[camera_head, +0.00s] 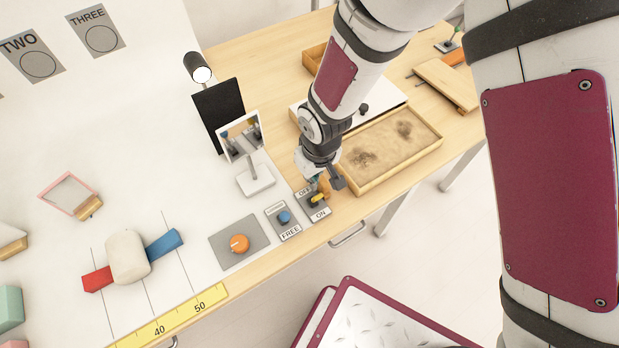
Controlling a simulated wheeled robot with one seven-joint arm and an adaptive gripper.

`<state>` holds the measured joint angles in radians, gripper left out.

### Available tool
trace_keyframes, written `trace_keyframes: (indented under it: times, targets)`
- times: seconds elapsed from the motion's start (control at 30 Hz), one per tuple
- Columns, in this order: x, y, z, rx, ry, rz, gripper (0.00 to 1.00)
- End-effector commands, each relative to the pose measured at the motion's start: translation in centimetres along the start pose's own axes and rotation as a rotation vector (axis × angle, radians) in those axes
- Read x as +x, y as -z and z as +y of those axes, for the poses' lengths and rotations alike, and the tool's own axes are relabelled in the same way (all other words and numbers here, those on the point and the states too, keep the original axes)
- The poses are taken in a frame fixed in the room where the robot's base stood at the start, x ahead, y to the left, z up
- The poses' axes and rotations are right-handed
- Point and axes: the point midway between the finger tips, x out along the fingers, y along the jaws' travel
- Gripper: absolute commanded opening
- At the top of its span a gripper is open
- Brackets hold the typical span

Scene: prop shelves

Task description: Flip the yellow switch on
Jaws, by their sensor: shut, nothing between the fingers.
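The yellow switch (317,198) sits on a small grey plate near the table's front edge, with an OFF label at its far end and an ON label at its near end. My gripper (323,184) is shut and empty, pointing down right at the switch plate. Its fingers partly cover the far side of the switch and the OFF label. I cannot tell whether the fingers touch the switch, or which way its lever leans.
A blue knob (284,217) on a plate marked FREE and an orange knob (239,243) stand left of the switch. A small mirror on a stand (257,180) is behind them. A wooden sand tray (391,148) lies to the right. A yellow ruler (178,316) runs along the front.

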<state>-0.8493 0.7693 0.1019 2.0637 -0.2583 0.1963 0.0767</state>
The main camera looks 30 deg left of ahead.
Motion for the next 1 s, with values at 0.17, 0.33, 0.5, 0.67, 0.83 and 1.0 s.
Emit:
trace_keyframes:
  times: [0.17, 0.33, 0.5, 0.67, 0.83, 1.0]
  targets:
    - [0.1, 0.1, 0.0, -0.001, 0.0, 0.001, 0.0]
    - [-0.4, 0.1, 0.0, 0.0, 0.0, 0.002, 0.0]
    - [-1.1, 0.2, -0.1, 0.0, 0.0, 0.002, 0.0]
    - [-1.5, 0.3, -0.1, -0.001, 0.001, 0.001, 0.0]
    - [-1.5, 0.3, 0.0, -0.001, 0.0, 0.001, 0.0]
    - [-1.6, 0.4, 0.0, 0.0, 0.0, 0.001, 0.0]
